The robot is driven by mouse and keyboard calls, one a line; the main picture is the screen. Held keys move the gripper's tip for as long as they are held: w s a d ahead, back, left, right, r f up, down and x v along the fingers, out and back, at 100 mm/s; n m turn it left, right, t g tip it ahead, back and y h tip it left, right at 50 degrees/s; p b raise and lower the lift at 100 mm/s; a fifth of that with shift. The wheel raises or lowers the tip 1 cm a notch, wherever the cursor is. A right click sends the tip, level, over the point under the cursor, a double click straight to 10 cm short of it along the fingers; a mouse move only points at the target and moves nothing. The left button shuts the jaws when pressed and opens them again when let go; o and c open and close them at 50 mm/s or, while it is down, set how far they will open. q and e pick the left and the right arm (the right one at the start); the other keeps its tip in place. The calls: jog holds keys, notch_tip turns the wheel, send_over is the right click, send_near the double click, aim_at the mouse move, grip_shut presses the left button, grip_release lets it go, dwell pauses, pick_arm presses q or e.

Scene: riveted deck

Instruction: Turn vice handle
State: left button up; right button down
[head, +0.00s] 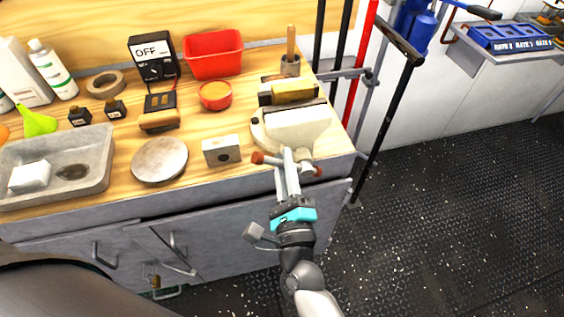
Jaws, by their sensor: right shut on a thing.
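The vice (297,129) is a cream-white block with jaws, mounted at the right front of the wooden workbench. A wooden cylinder (293,91) lies across its far side, at the jaws. The vice handle (258,158) is a bar with red-brown ends, sticking out left and right below the front of the vice. My right gripper (287,165) reaches up from below, in front of the bench, and is shut on the handle near its middle. Its fingers hide part of the bar. My left gripper is not in view.
Poles stand right of the bench. The dark floor (450,220) at right is clear.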

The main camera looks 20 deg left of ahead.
jog(key=shift+d, duration=0.15)
dwell(0.3)
jog(key=c, duration=1.1)
grip_release()
jog(key=shift+s+d+r, duration=0.1)
jog(key=shift+s+d, duration=0.05)
jog(key=shift+o, duration=1.3)
jog(key=v, duration=0.7)
jog(key=shift+s, duration=0.15)
